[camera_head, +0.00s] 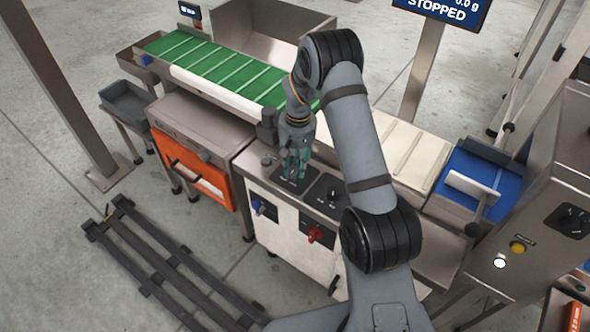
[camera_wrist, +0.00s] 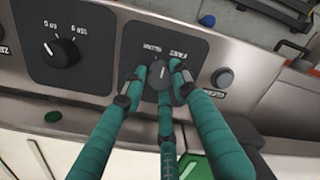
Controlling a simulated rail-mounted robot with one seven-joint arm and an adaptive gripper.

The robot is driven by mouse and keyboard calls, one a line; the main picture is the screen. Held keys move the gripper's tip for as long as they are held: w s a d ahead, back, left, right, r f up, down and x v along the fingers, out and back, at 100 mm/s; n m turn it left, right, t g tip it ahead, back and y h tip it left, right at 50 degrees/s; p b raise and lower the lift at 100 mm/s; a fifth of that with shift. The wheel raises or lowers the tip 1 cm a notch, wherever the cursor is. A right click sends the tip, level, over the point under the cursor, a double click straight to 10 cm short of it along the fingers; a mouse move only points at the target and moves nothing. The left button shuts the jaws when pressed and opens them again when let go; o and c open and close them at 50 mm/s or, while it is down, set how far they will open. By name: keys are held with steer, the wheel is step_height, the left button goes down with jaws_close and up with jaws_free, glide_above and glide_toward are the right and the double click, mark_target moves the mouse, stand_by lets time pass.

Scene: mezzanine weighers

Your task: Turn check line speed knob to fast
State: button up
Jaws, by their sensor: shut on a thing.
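The check line speed knob (camera_wrist: 158,75) is a small dark knob on a black plate (camera_wrist: 137,48) in the wrist view, with SLOW and FAST printed above it. Its white mark points roughly up, leaning slightly right; I cannot tell exactly which word it meets. My gripper (camera_wrist: 158,82) has teal fingers shut around the knob, one on each side and one below. In the head view my gripper (camera_head: 294,165) reaches down onto the cabinet top, where the fingers hide the knob.
A numbered dial (camera_wrist: 61,53) sits left of the knob, and a round button (camera_wrist: 222,77) is close on its right. The green belt (camera_head: 215,65) runs behind the cabinet.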

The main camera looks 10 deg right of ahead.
mark_target(297, 169)
steer(key=m+b, duration=0.2)
steer(key=m, duration=0.2)
steer(key=shift+w, duration=0.15)
steer(key=shift+m+b, duration=0.7)
steer(key=shift+m, duration=0.2)
steer(key=shift+r, duration=0.15)
steer(key=o, duration=0.8)
steer(key=shift+c, duration=0.2)
steer(key=o, duration=0.4)
steer(key=shift+c, duration=0.2)
steer(key=r, duration=1.1)
steer(key=shift+s+d+r, duration=0.2)
steer(key=shift+d+r, duration=0.05)
steer(key=shift+r, duration=0.15)
steer(key=f, duration=1.2)
steer(key=shift+w+a, duration=0.1)
steer(key=shift+a, duration=0.1)
